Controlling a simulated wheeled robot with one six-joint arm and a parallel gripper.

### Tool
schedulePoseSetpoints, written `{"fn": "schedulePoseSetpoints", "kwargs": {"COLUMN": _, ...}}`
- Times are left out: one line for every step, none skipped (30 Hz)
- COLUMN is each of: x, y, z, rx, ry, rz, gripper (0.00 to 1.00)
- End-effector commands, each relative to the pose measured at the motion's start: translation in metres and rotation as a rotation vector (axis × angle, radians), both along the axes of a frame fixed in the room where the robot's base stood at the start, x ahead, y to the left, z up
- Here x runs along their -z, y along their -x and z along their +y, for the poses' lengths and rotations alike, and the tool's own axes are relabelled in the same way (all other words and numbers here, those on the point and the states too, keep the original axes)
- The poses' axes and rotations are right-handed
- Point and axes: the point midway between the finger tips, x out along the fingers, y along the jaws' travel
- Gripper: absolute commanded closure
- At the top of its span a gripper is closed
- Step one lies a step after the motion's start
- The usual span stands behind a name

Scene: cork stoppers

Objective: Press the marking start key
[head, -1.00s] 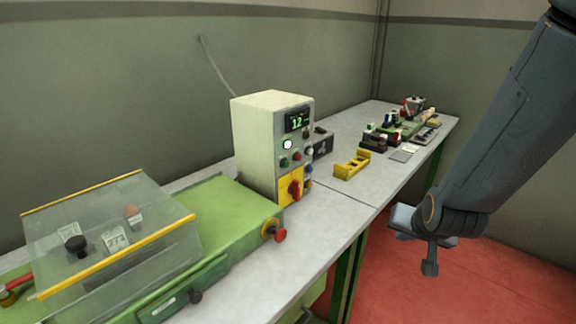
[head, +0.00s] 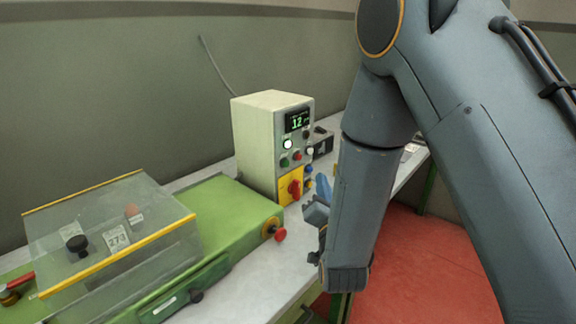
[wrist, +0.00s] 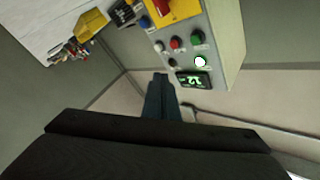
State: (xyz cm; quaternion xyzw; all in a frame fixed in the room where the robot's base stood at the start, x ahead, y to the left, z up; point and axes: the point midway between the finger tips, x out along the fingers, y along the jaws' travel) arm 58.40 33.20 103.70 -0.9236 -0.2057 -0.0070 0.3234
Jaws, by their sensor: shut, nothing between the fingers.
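A cream control box (head: 255,145) stands on the bench in the head view. Its face has a small green display (head: 297,120), a brightly lit round button (head: 287,144), a green button (head: 284,162) and a red button (head: 297,156). Labels are too small to read, so I cannot tell which is the marking start key. The wrist view shows the face upside down, with the lit button (wrist: 200,62), green button (wrist: 198,37) and red button (wrist: 175,43).
A yellow panel with a red rotary switch (head: 294,188) sits low on the box. A green machine (head: 235,210) with a clear cover (head: 110,225) stands to the left. My arm hides most of the right bench; the wrist view shows a yellow holder (wrist: 91,24) there.

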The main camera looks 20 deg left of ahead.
Motion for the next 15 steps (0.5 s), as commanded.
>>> {"fn": "schedulePoseSetpoints", "kwargs": {"x": 0.0, "y": 0.0, "z": 0.0, "rx": 0.0, "ry": 0.0, "rz": 0.0, "gripper": 1.0}}
{"fn": "schedulePoseSetpoints", "kwargs": {"x": 0.0, "y": 0.0, "z": 0.0, "rx": 0.001, "ry": 0.0, "rz": 0.001, "gripper": 1.0}}
{"fn": "schedulePoseSetpoints", "kwargs": {"x": 0.0, "y": 0.0, "z": 0.0, "rx": 0.001, "ry": 0.001, "rz": 0.0, "gripper": 1.0}}
{"fn": "schedulePoseSetpoints", "kwargs": {"x": 0.0, "y": 0.0, "z": 0.0, "rx": 0.001, "ry": 0.001, "rz": 0.0, "gripper": 1.0}}
{"fn": "schedulePoseSetpoints", "kwargs": {"x": 0.0, "y": 0.0, "z": 0.0, "rx": 0.001, "ry": 0.001, "rz": 0.0, "gripper": 1.0}}
{"fn": "schedulePoseSetpoints", "kwargs": {"x": 0.0, "y": -0.001, "z": 0.001, "rx": 0.001, "ry": 0.001, "rz": 0.0, "gripper": 1.0}}
{"fn": "schedulePoseSetpoints", "kwargs": {"x": 0.0, "y": -0.001, "z": 0.003, "rx": 0.0, "ry": 0.001, "rz": 0.0, "gripper": 1.0}}
{"fn": "schedulePoseSetpoints", "kwargs": {"x": 0.0, "y": -0.002, "z": 0.004, "rx": 0.0, "ry": 0.001, "rz": 0.0, "gripper": 1.0}}
{"fn": "schedulePoseSetpoints", "kwargs": {"x": 0.0, "y": -0.003, "z": 0.007, "rx": 0.0, "ry": 0.001, "rz": 0.0, "gripper": 1.0}}
{"fn": "schedulePoseSetpoints", "kwargs": {"x": 0.0, "y": -0.004, "z": 0.009, "rx": 0.0, "ry": 0.001, "rz": 0.0, "gripper": 1.0}}
{"fn": "schedulePoseSetpoints", "kwargs": {"x": 0.0, "y": -0.005, "z": 0.011, "rx": 0.0, "ry": 0.001, "rz": 0.001, "gripper": 1.0}}
{"fn": "schedulePoseSetpoints", "kwargs": {"x": 0.0, "y": -0.007, "z": 0.015, "rx": 0.001, "ry": 0.001, "rz": 0.0, "gripper": 1.0}}
{"fn": "schedulePoseSetpoints", "kwargs": {"x": 0.0, "y": -0.009, "z": 0.019, "rx": 0.001, "ry": 0.001, "rz": -0.001, "gripper": 1.0}}
{"fn": "schedulePoseSetpoints", "kwargs": {"x": 0.0, "y": -0.01, "z": 0.023, "rx": -0.001, "ry": 0.0, "rz": -0.001, "gripper": 1.0}}
{"fn": "schedulePoseSetpoints", "kwargs": {"x": 0.0, "y": -0.011, "z": 0.028, "rx": -0.001, "ry": 0.0, "rz": 0.0, "gripper": 1.0}}
